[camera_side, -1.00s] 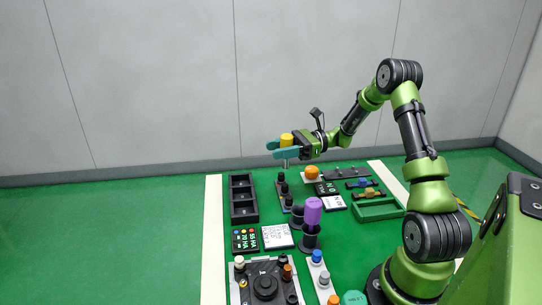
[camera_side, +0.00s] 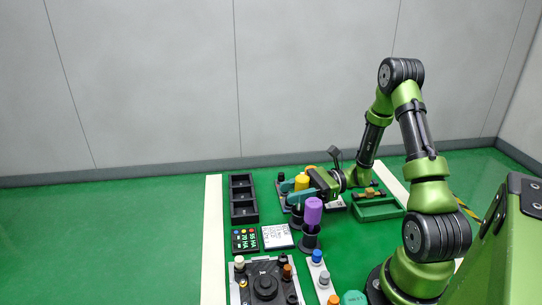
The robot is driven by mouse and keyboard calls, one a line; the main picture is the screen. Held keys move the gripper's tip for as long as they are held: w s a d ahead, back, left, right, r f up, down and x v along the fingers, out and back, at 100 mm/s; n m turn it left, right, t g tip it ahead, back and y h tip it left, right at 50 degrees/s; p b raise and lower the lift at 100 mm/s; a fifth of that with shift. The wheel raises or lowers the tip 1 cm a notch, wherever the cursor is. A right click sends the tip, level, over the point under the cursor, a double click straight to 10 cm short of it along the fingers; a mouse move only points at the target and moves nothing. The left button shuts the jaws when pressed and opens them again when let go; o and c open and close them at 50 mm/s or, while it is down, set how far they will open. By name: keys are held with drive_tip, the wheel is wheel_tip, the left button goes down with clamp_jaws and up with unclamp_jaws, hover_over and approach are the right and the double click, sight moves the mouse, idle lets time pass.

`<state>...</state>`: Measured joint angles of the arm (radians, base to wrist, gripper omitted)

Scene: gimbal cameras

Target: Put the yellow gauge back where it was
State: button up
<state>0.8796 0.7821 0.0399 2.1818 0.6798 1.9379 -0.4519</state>
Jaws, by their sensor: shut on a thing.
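The yellow gauge (camera_side: 301,182) is a short yellow cylinder, held upright between the teal fingers of my gripper (camera_side: 293,189). My gripper is shut on it, low over the work area, just behind the purple cylinder. A grey rack with several black pegs (camera_side: 282,188) stands just left of and behind the gauge. The gauge's lower end is hidden by the fingers and black stands, so I cannot tell whether it touches anything.
The purple cylinder (camera_side: 313,211) stands on a black stand close in front of my gripper. A black compartment tray (camera_side: 243,213) is at the left, and a green tray (camera_side: 378,210) at the right. A control panel (camera_side: 265,283) lies in front. Green floor is free beyond the left white strip.

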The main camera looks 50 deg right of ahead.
sight(293, 212)
drive_tip(key=shift+f, duration=2)
drive_tip(key=shift+f, duration=0.1)
drive_tip(key=o, duration=1.1)
drive_tip(key=shift+s+d, duration=0.15)
drive_tip(key=shift+d, duration=0.05)
drive_tip(key=v, duration=1.1)
drive_tip(key=shift+s+d, duration=0.2)
